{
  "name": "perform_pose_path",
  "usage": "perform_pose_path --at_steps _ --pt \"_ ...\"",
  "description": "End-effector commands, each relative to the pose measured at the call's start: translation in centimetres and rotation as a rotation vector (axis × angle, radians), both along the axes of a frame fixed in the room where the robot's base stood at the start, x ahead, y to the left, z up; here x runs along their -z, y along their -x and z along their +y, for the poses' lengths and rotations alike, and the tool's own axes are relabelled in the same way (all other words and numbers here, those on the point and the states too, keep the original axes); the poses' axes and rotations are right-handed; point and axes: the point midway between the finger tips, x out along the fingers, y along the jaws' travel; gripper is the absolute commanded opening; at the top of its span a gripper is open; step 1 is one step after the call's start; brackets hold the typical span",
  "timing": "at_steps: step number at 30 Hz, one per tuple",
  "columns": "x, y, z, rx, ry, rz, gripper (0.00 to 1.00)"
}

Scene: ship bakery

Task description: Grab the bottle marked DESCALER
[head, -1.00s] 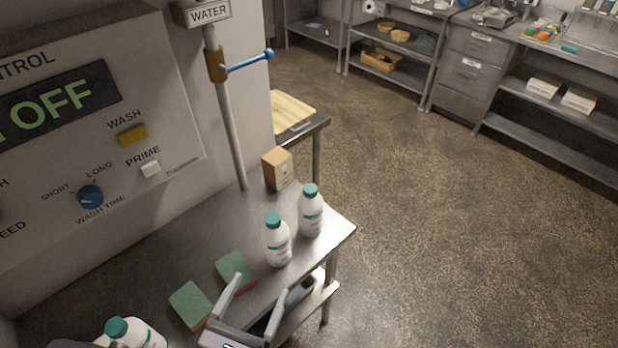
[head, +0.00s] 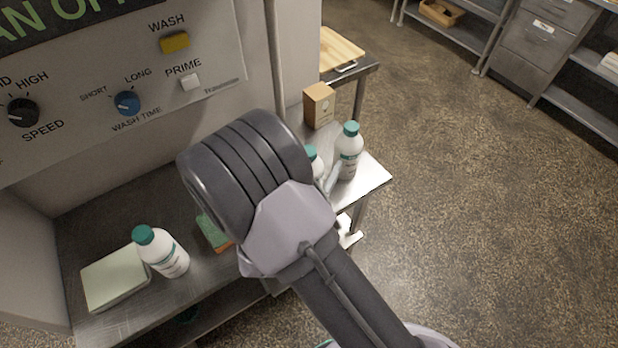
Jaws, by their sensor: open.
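Three white bottles with teal caps stand upright on the steel table; their labels are too small to read, so I cannot tell which is marked DESCALER. One bottle (head: 349,152) is near the table's right end. A second bottle (head: 314,160) stands just left of it, mostly hidden behind my arm. A third bottle (head: 161,252) stands apart at the left. My gripper (head: 334,181) is mostly hidden by my arm; a finger shows beside the two right bottles. It is open, and I cannot tell whether it touches either bottle.
The steel table (head: 120,316) also holds a pale green block (head: 114,279), a sponge (head: 213,234) partly behind my arm, and a cardboard box (head: 319,105) near the pipe. A control panel (head: 130,75) rises behind. The floor to the right is clear.

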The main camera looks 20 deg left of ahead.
Motion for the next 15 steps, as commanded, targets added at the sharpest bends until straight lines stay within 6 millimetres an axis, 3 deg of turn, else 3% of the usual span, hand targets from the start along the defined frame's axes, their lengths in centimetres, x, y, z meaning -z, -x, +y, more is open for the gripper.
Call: perform_pose_path --at_steps 5,15 --pt "-0.07 -0.03 0.02 -0.001 0.000 0.000 0.84" --pt "-0.05 0.01 0.01 0.000 0.000 0.001 0.19"
